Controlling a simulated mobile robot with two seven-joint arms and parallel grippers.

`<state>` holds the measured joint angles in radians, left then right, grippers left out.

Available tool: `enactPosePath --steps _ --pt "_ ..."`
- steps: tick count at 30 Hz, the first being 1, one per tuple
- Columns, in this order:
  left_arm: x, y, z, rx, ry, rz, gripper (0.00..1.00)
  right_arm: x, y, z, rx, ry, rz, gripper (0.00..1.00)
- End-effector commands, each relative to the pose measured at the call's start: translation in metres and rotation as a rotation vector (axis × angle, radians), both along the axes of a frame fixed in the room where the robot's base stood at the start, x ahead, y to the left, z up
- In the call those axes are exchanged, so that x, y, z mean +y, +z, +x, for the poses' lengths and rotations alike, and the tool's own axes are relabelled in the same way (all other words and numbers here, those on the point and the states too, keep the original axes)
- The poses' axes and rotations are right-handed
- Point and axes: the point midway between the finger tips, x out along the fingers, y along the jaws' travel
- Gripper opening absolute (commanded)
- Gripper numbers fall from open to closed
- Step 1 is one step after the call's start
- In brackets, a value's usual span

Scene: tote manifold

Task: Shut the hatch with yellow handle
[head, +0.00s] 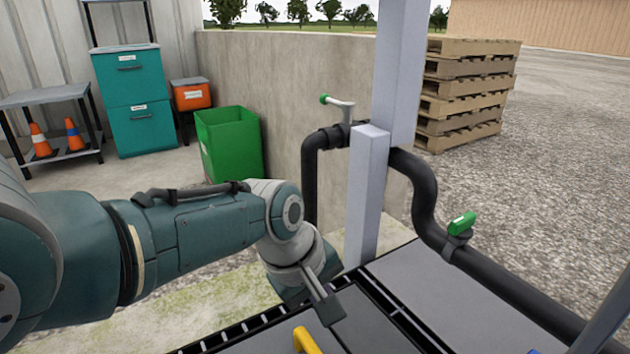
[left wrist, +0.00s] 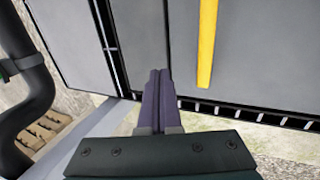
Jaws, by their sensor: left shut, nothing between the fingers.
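The yellow handle (head: 306,341) is cut off by the bottom edge of the head view. In the left wrist view the handle (left wrist: 207,45) is a long yellow bar along a grey hatch panel (left wrist: 255,55). The hatch panel (head: 368,322) also shows beside a dark slotted frame in the head view. I cannot tell how far the hatch stands open. My left gripper (head: 326,308) points down near the handle. In the left wrist view its fingers (left wrist: 158,74) are together and empty, to the left of the handle and apart from it. My right gripper is not in view.
A grey post (head: 368,200) stands just beyond my left gripper. Black pipes with a green-handled valve (head: 461,224) run to the right. Another grey panel (head: 440,290) lies right of the hatch. A green bin (head: 232,145) and stacked pallets (head: 465,90) stand farther back.

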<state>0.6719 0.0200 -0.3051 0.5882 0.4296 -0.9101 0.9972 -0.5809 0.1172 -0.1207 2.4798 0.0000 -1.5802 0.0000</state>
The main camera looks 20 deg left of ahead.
Motion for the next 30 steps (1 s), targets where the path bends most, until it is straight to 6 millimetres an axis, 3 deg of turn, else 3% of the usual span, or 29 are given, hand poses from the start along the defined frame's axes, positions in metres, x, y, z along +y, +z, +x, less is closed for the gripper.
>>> enactPosePath --steps 1,12,18,24,26,30 --pt "0.001 0.013 -0.001 0.0 0.001 0.0 0.0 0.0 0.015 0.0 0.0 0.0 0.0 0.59" --pt "0.007 0.088 -0.006 0.0 0.002 -0.001 0.0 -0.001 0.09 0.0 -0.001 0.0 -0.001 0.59" --pt "0.007 0.12 -0.005 -0.001 0.0 0.0 0.0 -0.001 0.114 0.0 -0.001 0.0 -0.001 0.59" --pt "0.007 0.136 -0.007 -0.001 -0.008 0.003 0.0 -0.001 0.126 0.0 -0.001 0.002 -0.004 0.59" --pt "0.007 0.144 -0.012 -0.005 -0.033 0.013 0.0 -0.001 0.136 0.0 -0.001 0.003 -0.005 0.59" --pt "0.006 0.179 -0.041 -0.031 -0.181 0.067 0.0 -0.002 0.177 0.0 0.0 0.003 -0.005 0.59"
